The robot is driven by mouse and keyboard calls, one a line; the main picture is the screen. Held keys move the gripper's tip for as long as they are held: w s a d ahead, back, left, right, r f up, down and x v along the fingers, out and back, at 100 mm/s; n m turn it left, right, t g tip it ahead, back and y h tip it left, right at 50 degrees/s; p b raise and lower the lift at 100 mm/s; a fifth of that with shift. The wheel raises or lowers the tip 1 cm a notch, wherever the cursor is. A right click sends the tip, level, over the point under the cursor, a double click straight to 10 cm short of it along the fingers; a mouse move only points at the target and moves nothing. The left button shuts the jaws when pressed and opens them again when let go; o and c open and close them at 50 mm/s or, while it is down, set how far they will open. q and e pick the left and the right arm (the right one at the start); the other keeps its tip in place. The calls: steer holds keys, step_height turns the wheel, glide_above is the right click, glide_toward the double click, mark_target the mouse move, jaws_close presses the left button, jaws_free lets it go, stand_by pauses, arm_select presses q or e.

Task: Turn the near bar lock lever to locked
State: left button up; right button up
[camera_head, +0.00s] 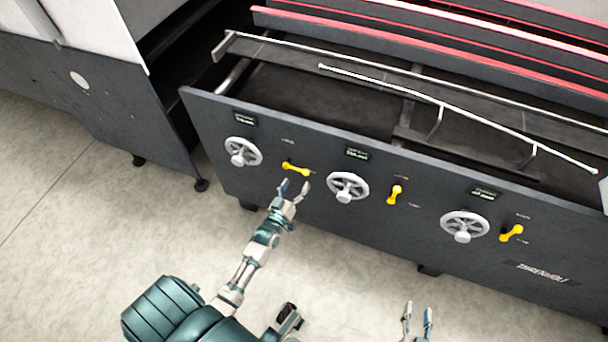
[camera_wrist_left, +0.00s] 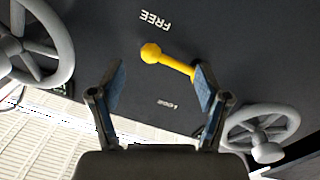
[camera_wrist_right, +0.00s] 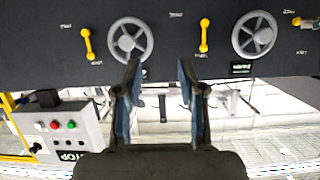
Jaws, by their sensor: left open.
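Three yellow levers sit on the dark machine panel: a left one (camera_head: 296,168), a middle one (camera_head: 395,194) and a right one (camera_head: 511,233). I cannot tell from labels which is the near bar lock. The left lever lies nearly sideways; the other two stand more upright. My left gripper (camera_head: 293,188) is open just below the left lever. In the left wrist view a yellow lever (camera_wrist_left: 168,60) lies between the words FREE and LOCK, its right end at the right finger; contact is unclear. My right gripper (camera_head: 417,322) is open and empty, low and away from the panel.
Grey handwheels flank the left lever, one to its left (camera_head: 243,152) and one to its right (camera_head: 348,187); another handwheel (camera_head: 464,227) is farther right. Small dark displays sit above them. A control box (camera_wrist_right: 62,128) with buttons shows in the right wrist view. The floor before the panel is clear.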

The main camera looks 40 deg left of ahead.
mark_target(296, 169)
arm_select(q)
steer(key=shift+w+a+b, duration=0.25)
steer(key=shift+w, duration=1.05)
steer(key=shift+w+a+b, duration=0.2)
steer(key=shift+w+a, duration=0.05)
steer(key=shift+w, duration=1)
arm_select(e)
steer(key=shift+w+a+r+t+y, duration=0.25)
steer(key=shift+w+r+t, duration=0.1)
steer(key=shift+r+t, duration=0.4)
steer(key=shift+w+a+r+t+y, duration=0.15)
steer(key=shift+w+a+r+t, duration=0.15)
steer(key=shift+r+t, duration=0.4)
steer(key=shift+r, duration=0.1)
arm_select(q)
jaws_close()
steer(key=shift+d, duration=0.1)
arm_select(e)
steer(key=shift+w+d+g, duration=0.15)
steer(key=shift+d+g, duration=0.1)
arm_select(q)
steer(key=shift+r, duration=0.1)
